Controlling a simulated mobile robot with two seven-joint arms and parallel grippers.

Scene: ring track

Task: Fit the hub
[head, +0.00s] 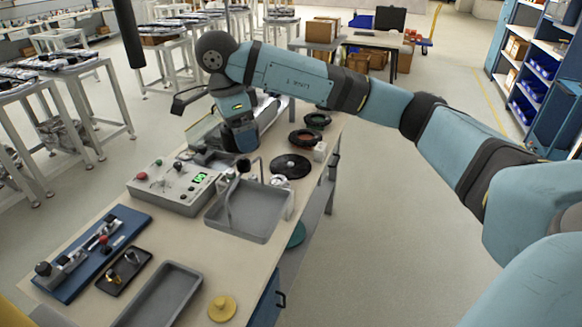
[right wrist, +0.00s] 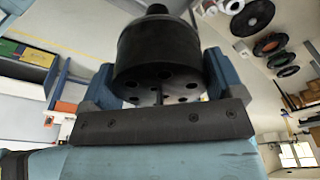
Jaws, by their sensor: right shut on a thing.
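In the head view my right gripper (head: 243,146) points down over the far part of the workbench, behind the grey control box. In the right wrist view its two blue fingers (right wrist: 160,82) are shut on a black cylindrical part (right wrist: 158,48). This part has a narrower stub at one end and a face with several holes at the other; it looks like the hub. In the head view I cannot make out the held part clearly, nor whether it touches anything below. My left gripper is not in view.
The workbench holds a control box (head: 172,188), a grey tray (head: 262,226) beside it, a blue fixture plate (head: 72,285), a small black tray (head: 114,288), another grey tray (head: 160,297) and a yellow disc (head: 222,308). A black disc (head: 290,167) and rings (head: 305,137) lie along the right edge.

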